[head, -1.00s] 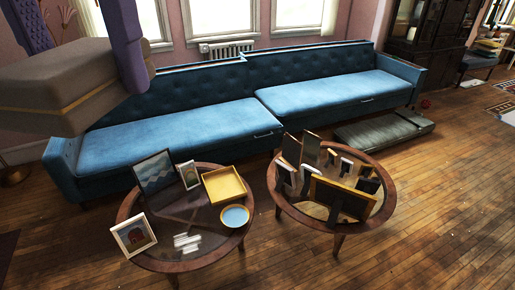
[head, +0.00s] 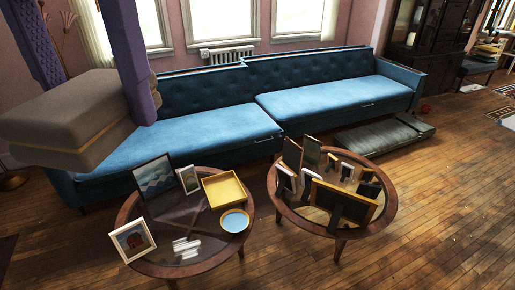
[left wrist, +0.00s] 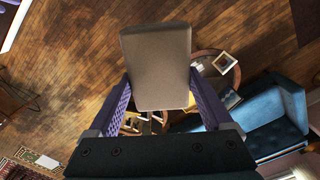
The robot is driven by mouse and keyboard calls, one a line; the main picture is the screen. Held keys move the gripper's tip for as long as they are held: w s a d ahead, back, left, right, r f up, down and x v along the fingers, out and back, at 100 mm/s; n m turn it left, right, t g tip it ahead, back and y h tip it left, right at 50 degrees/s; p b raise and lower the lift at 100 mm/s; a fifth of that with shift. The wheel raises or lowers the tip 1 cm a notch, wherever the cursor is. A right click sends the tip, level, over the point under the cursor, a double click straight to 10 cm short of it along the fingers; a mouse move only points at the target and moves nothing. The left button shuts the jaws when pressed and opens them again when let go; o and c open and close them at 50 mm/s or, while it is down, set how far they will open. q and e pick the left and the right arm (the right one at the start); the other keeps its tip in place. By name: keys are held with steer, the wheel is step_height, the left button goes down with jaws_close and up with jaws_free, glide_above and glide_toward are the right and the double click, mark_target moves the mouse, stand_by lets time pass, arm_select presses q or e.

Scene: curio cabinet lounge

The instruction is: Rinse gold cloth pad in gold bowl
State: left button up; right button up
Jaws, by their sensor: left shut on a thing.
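My left gripper (head: 140,100), with purple fingers, is shut on a thick tan-grey pad (head: 70,120), likely the gold cloth pad. It is held in the air at the upper left of the head view, close to the camera. In the left wrist view the pad (left wrist: 157,65) sits between the two purple fingers. The gold bowl (head: 235,221), gold-rimmed and pale blue inside, stands on the left round table (head: 182,270) near its right edge. The pad is well above and apart from the bowl. My right gripper is not in view.
A yellow square tray (head: 224,188) lies just behind the bowl. Picture frames (head: 134,240) stand on the left table's left side and back. The right round table (head: 300,218) holds several more frames. A blue sofa (head: 190,148) stands behind both tables.

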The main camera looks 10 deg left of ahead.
arm_select(q)
steer(key=shift+f, duration=0.55)
stand_by(2.7)
